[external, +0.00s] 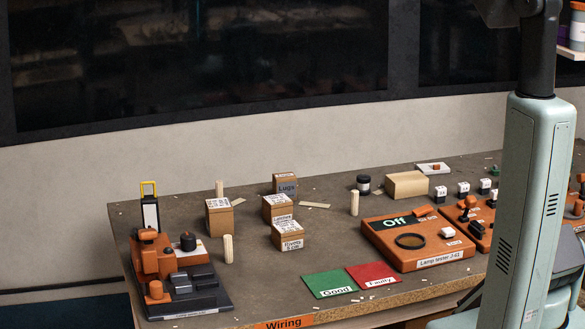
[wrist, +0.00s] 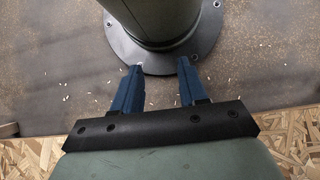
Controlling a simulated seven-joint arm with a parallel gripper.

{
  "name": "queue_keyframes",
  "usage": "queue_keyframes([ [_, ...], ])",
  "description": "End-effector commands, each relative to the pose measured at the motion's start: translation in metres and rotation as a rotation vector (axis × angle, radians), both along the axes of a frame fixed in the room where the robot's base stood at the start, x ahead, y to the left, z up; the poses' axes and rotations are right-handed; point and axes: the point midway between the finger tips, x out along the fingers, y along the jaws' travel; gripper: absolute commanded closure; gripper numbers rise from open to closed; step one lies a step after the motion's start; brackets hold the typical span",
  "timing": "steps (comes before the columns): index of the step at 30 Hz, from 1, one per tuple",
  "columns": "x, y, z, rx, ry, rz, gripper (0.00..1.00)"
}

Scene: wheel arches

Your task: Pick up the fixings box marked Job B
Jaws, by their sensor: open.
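Several small brown cardboard boxes stand in a loose group on the bench in the external view. One is at the left (external: 219,221), a box labelled Lugs (external: 286,187) is at the back, one is in the middle (external: 278,212) and one is at the front (external: 288,240). Their top lids carry white labels with print too small to read, so I cannot tell which is marked Job B. My gripper (wrist: 158,78) shows in the wrist view, with its two blue fingers apart and nothing between them. It is outside the external view, and no box shows in the wrist view.
Pale upright pegs (external: 228,249) stand around the boxes. An orange and black machine (external: 165,270) is to their left. Green Good (external: 330,284) and red Faulty (external: 374,275) mats lie in front, with an orange lamp tester (external: 418,240) to the right. A tan block (external: 406,185) lies behind.

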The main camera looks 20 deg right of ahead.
Motion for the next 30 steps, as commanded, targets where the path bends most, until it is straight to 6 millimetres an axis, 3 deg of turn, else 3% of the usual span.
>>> queue_keyframes([
  [2,0.0,0.0,0.0,0.0,0.0,0.0,0.55],
  [18,0.0,0.0,0.0,0.0,0.0,0.0,0.04],
  [26,0.002,0.0,-0.001,0.002,-0.002,-0.005,0.04],
  [30,0.014,-0.004,-0.008,0.024,-0.019,-0.052,0.04],
])
